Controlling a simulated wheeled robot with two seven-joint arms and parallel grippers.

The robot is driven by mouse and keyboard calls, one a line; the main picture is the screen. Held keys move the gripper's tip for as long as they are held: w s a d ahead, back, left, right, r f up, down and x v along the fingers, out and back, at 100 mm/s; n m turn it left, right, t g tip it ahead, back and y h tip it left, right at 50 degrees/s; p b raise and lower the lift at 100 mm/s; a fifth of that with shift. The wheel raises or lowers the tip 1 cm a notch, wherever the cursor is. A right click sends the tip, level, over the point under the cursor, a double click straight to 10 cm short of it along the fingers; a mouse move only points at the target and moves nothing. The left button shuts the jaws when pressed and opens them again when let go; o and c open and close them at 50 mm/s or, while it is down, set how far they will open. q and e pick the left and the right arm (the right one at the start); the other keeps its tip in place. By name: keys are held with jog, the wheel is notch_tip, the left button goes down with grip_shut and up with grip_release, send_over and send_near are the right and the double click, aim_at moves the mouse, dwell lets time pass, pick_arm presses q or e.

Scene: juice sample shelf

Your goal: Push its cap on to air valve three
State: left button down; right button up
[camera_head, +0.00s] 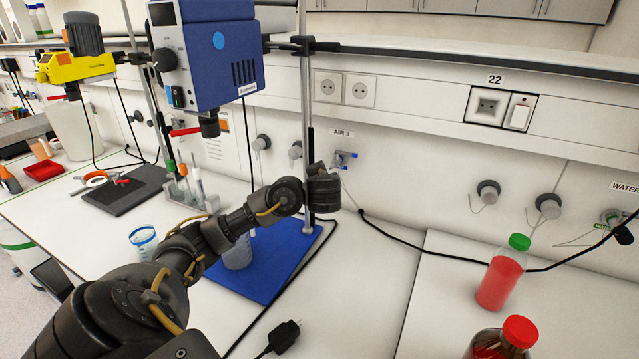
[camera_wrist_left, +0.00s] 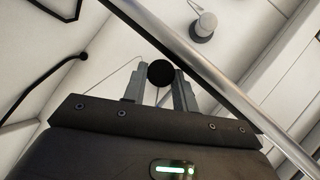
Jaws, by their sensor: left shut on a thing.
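A thin cord runs from near the fingers to the left. I cannot tell whether the cap touches the valve. My right gripper is not in view.
A metal stand rod (camera_wrist_left: 245,103) passes very close to my left gripper; a blue stirrer (camera_head: 215,55) hangs on the stand. The blue base (camera_head: 270,265) lies below my arm. A red bottle (camera_head: 499,280) stands at the right. Another wall fitting (camera_wrist_left: 203,27) is nearby.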

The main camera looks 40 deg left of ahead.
pick_arm(q)
jog(key=shift+w+a+f+b, duration=0.1)
jog(key=shift+w+a+b, duration=0.2)
jog(key=shift+w+b, duration=0.35)
jog(key=shift+w+a+b, duration=0.25)
jog(key=shift+w+b, duration=0.05)
jog(key=shift+w, duration=0.65)
jog(key=shift+d+f+n+y+b, duration=0.1)
jog(key=shift+n+y+b, duration=0.4)
jog(key=shift+b, duration=2.45)
jog(key=shift+t+b, duration=0.3)
jog(key=shift+b, duration=0.45)
jog(key=shift+y+b, duration=0.3)
jog(key=shift+b, duration=0.1)
jog(key=shift+w+a+b, duration=0.15)
jog(key=shift+w+b, duration=0.4)
jog(key=shift+b, duration=0.05)
jog(key=shift+w+a+b, duration=0.15)
jog(key=shift+w+b, duration=0.35)
jog(key=shift+b, duration=0.05)
jog(key=shift+w+a, duration=0.1)
